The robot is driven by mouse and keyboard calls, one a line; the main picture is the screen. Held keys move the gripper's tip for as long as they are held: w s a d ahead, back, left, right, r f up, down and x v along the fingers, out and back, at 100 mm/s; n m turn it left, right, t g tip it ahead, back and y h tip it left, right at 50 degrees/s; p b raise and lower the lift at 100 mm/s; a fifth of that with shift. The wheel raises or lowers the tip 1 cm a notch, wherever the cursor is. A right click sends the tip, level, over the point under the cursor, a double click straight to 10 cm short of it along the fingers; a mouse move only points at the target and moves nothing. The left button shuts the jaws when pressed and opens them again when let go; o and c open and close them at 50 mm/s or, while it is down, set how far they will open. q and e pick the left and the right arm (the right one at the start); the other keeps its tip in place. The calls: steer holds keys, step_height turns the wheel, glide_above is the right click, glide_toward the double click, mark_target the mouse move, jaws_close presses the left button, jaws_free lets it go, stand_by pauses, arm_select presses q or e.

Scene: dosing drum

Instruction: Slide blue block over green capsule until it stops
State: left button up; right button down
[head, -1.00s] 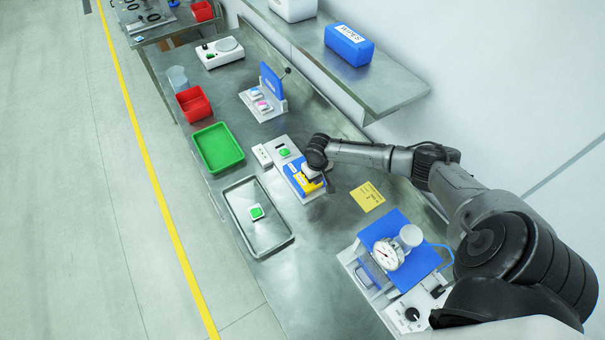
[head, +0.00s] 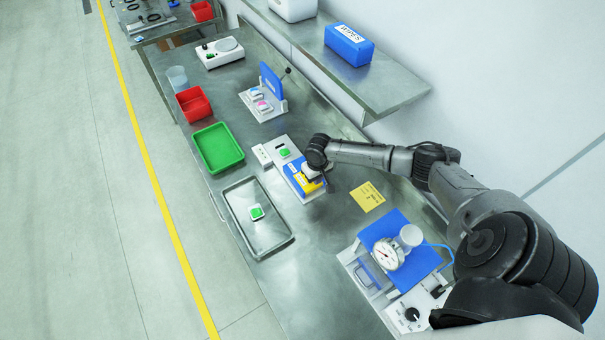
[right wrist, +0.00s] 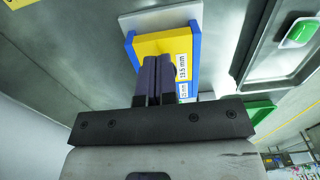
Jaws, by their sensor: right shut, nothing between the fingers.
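The blue block (head: 292,170) sits on a white base (head: 267,145) on the steel bench, with a yellow part (head: 309,186) at its near end. A green capsule (head: 285,153) lies on the same base, beyond the blue block and apart from it. My right gripper (head: 316,176) is at the yellow end. In the right wrist view its two dark fingers (right wrist: 157,62) are shut and empty against or just in front of the yellow face (right wrist: 160,46); contact cannot be told. Blue sides (right wrist: 195,45) and size labels show there. My left gripper is not in view.
A steel tray (head: 236,231) with another green-topped piece (head: 257,212) lies left of the base. A green tray (head: 218,148) and red bin (head: 194,104) stand farther back. A gauge device (head: 390,253) stands nearer me. A yellow note (head: 367,197) lies right of the base.

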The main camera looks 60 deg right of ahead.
steer(key=shift+f, duration=0.2)
steer(key=shift+f, duration=0.35)
steer(key=shift+f+b, duration=0.75)
steer(key=shift+f, duration=0.35)
steer(key=shift+f, duration=0.35)
steer(key=shift+f, duration=0.15)
steer(key=shift+b, duration=0.3)
